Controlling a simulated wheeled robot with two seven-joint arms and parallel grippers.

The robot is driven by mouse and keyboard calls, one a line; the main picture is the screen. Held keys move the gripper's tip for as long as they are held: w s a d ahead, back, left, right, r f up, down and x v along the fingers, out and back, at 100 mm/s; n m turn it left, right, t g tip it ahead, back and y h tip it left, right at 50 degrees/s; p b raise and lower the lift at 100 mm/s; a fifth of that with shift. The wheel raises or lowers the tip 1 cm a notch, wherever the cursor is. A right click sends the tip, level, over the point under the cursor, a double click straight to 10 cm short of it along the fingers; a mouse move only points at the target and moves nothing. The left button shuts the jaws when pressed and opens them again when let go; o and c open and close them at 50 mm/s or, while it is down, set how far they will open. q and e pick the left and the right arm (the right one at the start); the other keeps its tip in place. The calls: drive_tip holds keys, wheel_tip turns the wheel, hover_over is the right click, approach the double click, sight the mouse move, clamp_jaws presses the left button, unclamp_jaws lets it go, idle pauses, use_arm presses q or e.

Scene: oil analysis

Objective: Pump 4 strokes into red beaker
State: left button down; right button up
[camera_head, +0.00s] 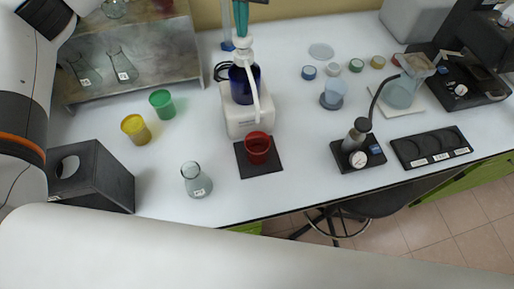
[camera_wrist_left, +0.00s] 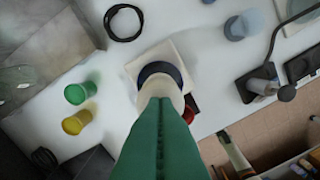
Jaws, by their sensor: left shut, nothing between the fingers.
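The red beaker (camera_head: 257,147) stands upright on a black square mat (camera_head: 262,171). It shows partly in the left wrist view (camera_wrist_left: 189,115), mostly hidden behind my fingers. Behind it, a dark blue pump bottle (camera_head: 240,88) with a white pump head (camera_head: 242,54) stands on a white base (camera_head: 232,117). Its white spout points down toward the red beaker. My left gripper (camera_head: 241,30) has green fingers shut together, directly above the pump head. I cannot tell whether the tips touch it. My right gripper is not in view.
Green (camera_head: 162,104) and yellow (camera_head: 136,129) beakers and a clear flask (camera_head: 196,181) stand left of the mat. A dark box (camera_head: 105,178) is at the left front. A black-based device (camera_head: 356,146) is to the right. The table's front edge runs below.

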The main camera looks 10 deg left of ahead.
use_arm(q)
drive_tip(key=shift+r+p, duration=1.15)
drive_tip(key=shift+r, duration=0.65)
drive_tip(key=shift+f, duration=0.2)
drive_tip(key=shift+f+b, duration=1.4)
drive_tip(key=shift+f, duration=0.4)
drive_tip(key=shift+r, duration=0.1)
drive_tip(key=shift+r+p, duration=1.3)
drive_tip(key=shift+r, duration=0.6)
drive_tip(key=shift+r, duration=0.1)
